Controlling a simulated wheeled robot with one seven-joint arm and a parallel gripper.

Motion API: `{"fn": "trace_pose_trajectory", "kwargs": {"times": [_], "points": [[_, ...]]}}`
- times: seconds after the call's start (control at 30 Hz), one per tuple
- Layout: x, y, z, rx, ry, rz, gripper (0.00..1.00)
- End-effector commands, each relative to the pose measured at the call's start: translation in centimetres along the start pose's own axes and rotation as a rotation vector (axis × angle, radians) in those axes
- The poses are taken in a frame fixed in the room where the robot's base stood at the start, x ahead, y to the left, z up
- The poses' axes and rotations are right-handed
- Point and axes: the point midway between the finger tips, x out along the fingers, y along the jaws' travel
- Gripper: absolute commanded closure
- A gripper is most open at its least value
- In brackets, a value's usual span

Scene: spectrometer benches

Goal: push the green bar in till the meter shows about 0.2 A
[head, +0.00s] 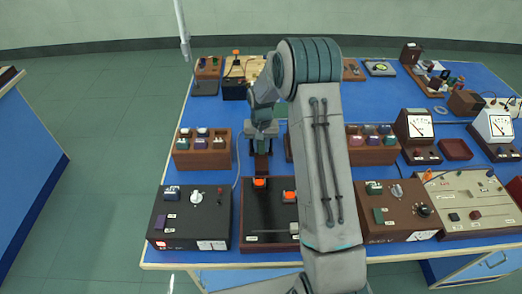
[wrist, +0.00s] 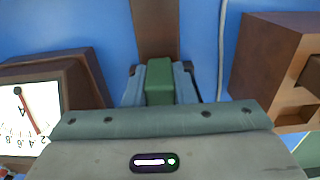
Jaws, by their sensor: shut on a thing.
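The green bar (wrist: 159,82) is between the fingers of my gripper (wrist: 160,88) in the wrist view, and the gripper is shut on it. The bar's near end is hidden by the gripper body. A meter (wrist: 28,118) with a white face marked A stands at the left of the wrist view, seen upside down. Its needle slants down and right; I cannot read the value surely. In the head view my gripper (head: 262,143) is over the middle of the blue bench, and the bar cannot be made out there.
A brown strip (wrist: 155,28) lies beyond the bar. A wooden rack (head: 203,150) stands left of my gripper; a pale cable (wrist: 222,45) runs between. A dark board (head: 259,217) with orange-topped parts lies nearer. My arm hides much of the bench to the right.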

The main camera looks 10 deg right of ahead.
Motion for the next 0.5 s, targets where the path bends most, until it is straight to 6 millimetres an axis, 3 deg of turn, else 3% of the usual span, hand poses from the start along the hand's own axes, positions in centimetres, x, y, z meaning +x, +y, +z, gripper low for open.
{"fn": "trace_pose_trajectory", "kwargs": {"times": [0.2, 0.23, 0.3, 0.5], "points": [[-0.03, -0.02, 0.04, 0.000, -0.001, 0.000, 1.00], [-0.03, -0.02, 0.04, 0.000, -0.001, 0.000, 0.74], [-0.03, -0.02, 0.04, 0.000, -0.001, 0.000, 0.55], [-0.01, -0.01, 0.05, 0.000, -0.001, 0.000, 0.55]]}}
